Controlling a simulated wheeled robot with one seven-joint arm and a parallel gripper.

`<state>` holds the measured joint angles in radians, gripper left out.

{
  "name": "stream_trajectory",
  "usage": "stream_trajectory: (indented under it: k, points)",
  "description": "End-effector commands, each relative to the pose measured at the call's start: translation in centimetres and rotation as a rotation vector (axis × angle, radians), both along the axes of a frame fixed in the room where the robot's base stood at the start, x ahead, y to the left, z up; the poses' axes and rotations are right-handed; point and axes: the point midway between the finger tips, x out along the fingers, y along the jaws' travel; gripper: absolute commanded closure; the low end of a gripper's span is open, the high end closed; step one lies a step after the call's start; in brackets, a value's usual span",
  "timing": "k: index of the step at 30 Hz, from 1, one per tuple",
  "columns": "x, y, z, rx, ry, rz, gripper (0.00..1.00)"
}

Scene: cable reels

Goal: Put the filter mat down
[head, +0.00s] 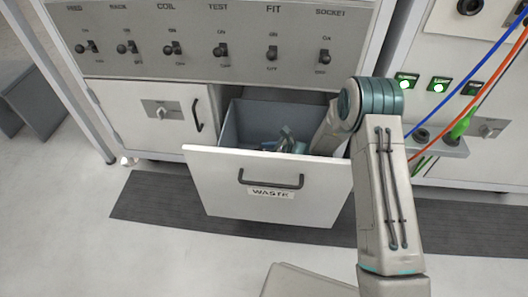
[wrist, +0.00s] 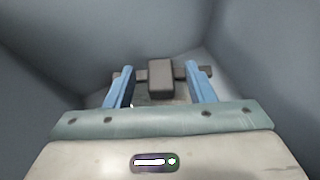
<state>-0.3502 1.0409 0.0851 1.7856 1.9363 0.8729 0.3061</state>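My gripper (wrist: 160,72) is inside the open waste drawer (head: 268,185). In the wrist view its two blue fingers stand apart. A dark grey-brown block with a crossbar (wrist: 160,78) shows between and beyond them, with a gap at each side of the block. The bar runs out past both fingers. A paler patch lies under the block, mostly hidden by my gripper's body. I cannot tell which of these is the filter mat. In the head view my gripper (head: 284,142) is small and partly hidden by the drawer front, and no mat can be made out.
Grey drawer walls surround my gripper closely. A panel of labelled switches (head: 210,45) is above the drawer. A closed door (head: 160,112) with a handle is at left. Blue and orange cables (head: 475,85) hang at right. A dark floor mat (head: 160,205) lies below.

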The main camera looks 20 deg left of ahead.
Motion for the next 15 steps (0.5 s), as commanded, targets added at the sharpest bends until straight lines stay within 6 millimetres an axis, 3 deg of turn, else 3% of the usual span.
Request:
stream_trajectory:
  k: [8,14,15]
  points:
    - [0.0,0.0,0.2,0.0,0.0,0.0,0.51]
    - [0.0,0.0,1.8,0.0,0.0,0.001,0.51]
    - [0.0,-0.9,2.1,0.0,0.0,-0.004,0.51]
